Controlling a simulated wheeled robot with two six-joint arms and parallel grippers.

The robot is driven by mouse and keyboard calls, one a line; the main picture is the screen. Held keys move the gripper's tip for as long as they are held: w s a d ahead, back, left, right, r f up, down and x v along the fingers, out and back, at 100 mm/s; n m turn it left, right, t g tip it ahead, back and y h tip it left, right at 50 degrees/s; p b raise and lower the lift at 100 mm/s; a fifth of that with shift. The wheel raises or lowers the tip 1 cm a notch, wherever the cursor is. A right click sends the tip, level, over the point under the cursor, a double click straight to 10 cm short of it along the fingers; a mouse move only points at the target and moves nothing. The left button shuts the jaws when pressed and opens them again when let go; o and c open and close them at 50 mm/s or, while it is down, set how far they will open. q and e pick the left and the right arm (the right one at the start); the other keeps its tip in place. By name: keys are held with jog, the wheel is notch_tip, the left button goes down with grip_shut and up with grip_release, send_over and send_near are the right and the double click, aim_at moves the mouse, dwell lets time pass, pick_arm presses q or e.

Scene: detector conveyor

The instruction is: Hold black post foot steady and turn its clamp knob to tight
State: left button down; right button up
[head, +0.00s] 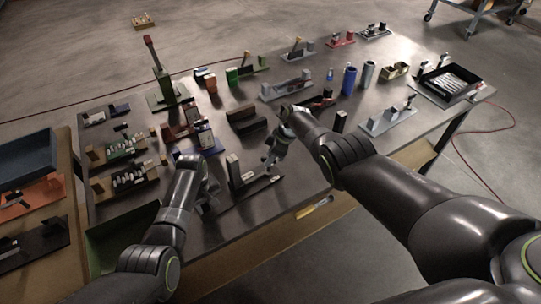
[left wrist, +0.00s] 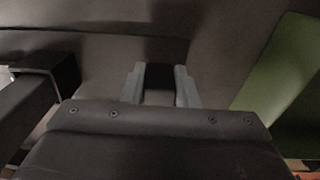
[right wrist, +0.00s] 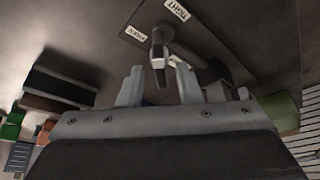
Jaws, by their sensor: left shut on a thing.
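The black post foot (head: 246,194) lies near the table's front edge, with a dark upright block at its left part. In the right wrist view its dark plate (right wrist: 205,38) carries white labels reading TIGHT and FREE. The clamp knob (right wrist: 158,58), dark with a pale band, sticks up from it, its dark end pointing between my right fingertips. My right gripper (head: 271,160) is open around that end, with gaps on both sides; it also shows in the right wrist view (right wrist: 158,88). My left gripper (left wrist: 160,86) is shut on a dark part of the foot, at its left end.
A green tray (left wrist: 285,80) lies beside my left gripper. Brown-black blocks (head: 246,120) and several fixtures stand behind the grippers. A yellow-handled tool (head: 314,207) lies on the front ledge. Some table is bare right of the foot.

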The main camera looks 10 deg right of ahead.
dwell(0.3)
grip_shut()
jog(key=shift+f+m, duration=0.1)
jog(key=shift+m, duration=0.4)
jog(key=m+t, duration=0.1)
jog(key=m, duration=0.1)
jog(key=m+h, duration=0.1)
jog(key=m, duration=0.1)
jog(key=shift+s+a+t, duration=0.15)
jog(key=shift+t, duration=0.25)
jog(key=shift+m+t+h, duration=0.3)
jog(key=shift+m+h, duration=0.4)
jog(key=shift+m, duration=1.2)
